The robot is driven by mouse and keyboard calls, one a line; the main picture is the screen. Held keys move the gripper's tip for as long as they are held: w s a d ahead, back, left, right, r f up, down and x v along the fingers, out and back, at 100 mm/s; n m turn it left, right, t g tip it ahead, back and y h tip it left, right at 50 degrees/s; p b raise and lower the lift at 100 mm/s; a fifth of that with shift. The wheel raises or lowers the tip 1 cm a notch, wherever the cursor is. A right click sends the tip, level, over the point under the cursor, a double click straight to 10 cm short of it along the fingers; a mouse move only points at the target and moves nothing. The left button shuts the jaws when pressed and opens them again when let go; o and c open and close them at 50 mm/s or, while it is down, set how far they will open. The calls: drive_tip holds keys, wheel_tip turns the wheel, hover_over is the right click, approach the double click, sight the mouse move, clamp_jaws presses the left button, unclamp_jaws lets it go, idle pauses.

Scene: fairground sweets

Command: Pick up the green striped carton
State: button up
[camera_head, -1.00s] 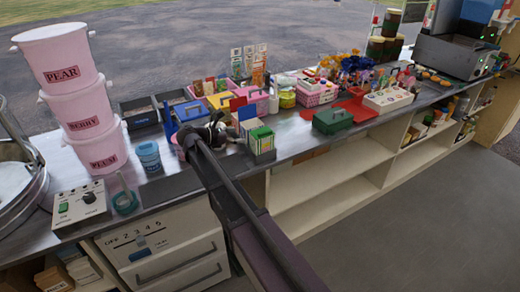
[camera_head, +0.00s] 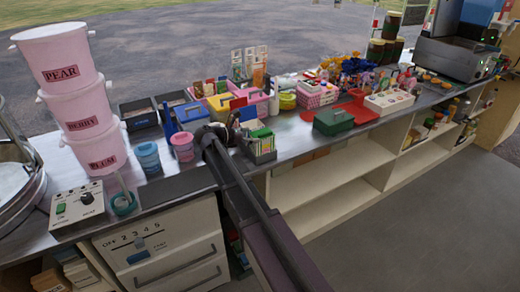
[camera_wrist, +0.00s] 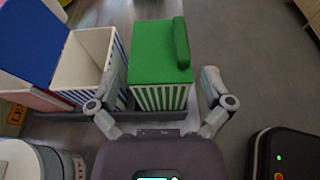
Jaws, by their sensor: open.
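The green striped carton (camera_wrist: 158,98) has a green lid with a raised green flap and white sides with green stripes. In the wrist view it stands upright in a dark holder, between the two spread fingers of my gripper (camera_wrist: 160,82). The fingers are open, one on each side, and I cannot tell whether either touches it. In the head view the carton (camera_head: 262,138) is partly hidden beside my gripper (camera_head: 232,138). A blue striped carton (camera_wrist: 88,57) with an open blue lid stands close on its left.
A red-edged carton (camera_wrist: 25,92) lies farther left in the wrist view. In the head view, a pink tub (camera_head: 182,148) and a blue tub (camera_head: 147,157) stand left of my arm. A dark green box (camera_head: 333,121) is to the right. The counter's front edge is close by.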

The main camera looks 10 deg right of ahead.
sight(263, 134)
drive_tip(key=shift+b+x, duration=0.5)
drive_tip(key=shift+x, duration=1.75)
drive_tip(key=shift+s+d+r, duration=0.1)
drive_tip(key=shift+s+r, duration=0.05)
drive_tip(key=c, duration=1)
drive_tip(key=shift+r, duration=0.15)
drive_tip(key=shift+c, duration=0.2)
wheel_tip(263, 134, up, 10)
drive_tip(key=p, duration=1)
